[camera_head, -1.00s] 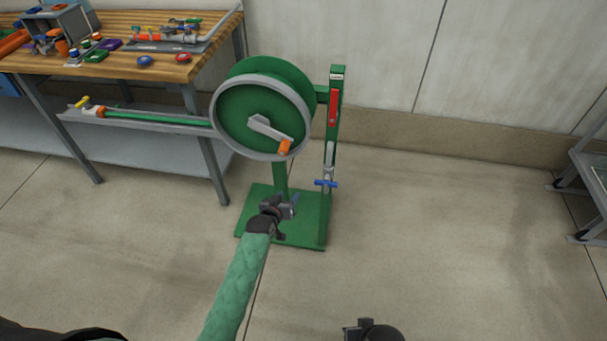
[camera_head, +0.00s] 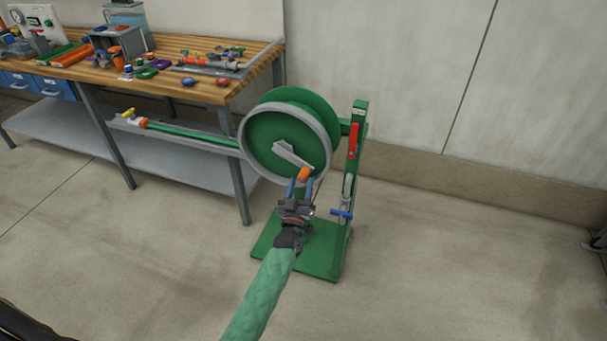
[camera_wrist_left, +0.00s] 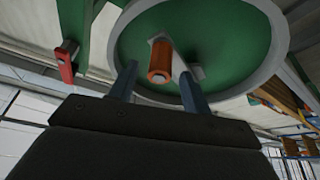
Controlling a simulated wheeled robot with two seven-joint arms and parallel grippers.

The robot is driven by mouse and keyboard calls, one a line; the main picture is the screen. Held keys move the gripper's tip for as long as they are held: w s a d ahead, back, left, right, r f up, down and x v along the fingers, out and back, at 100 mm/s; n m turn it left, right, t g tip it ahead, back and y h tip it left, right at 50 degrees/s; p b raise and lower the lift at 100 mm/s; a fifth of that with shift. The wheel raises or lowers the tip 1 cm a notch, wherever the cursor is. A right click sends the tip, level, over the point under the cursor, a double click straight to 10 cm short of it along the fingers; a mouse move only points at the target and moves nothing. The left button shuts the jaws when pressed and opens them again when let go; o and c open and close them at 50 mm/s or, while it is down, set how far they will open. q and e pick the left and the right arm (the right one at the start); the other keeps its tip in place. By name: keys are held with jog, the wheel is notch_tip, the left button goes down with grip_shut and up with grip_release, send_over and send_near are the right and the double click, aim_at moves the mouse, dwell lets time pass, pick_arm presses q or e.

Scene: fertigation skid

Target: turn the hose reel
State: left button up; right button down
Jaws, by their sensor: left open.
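The green hose reel (camera_head: 268,140) with a grey rim stands upright on a green stand with a base plate (camera_head: 323,258). Its grey crank arm (camera_head: 290,154) points down and right to an orange handle (camera_head: 304,174). My left gripper (camera_head: 302,188) is open, its two blue fingers pointing up just below the handle. In the left wrist view the orange handle (camera_wrist_left: 160,62) shows between and beyond the open fingers (camera_wrist_left: 158,85); I cannot tell whether they touch it. The reel face (camera_wrist_left: 205,45) fills the view behind. My right gripper is not in view.
A red lever (camera_head: 352,141) and a blue tap handle (camera_head: 341,213) are on the post. A workbench (camera_head: 200,92) stands behind left.

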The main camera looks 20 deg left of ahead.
pick_arm(q)
jog(key=shift+p+x, duration=0.3)
jog(key=shift+x, duration=1.8)
grip_shut()
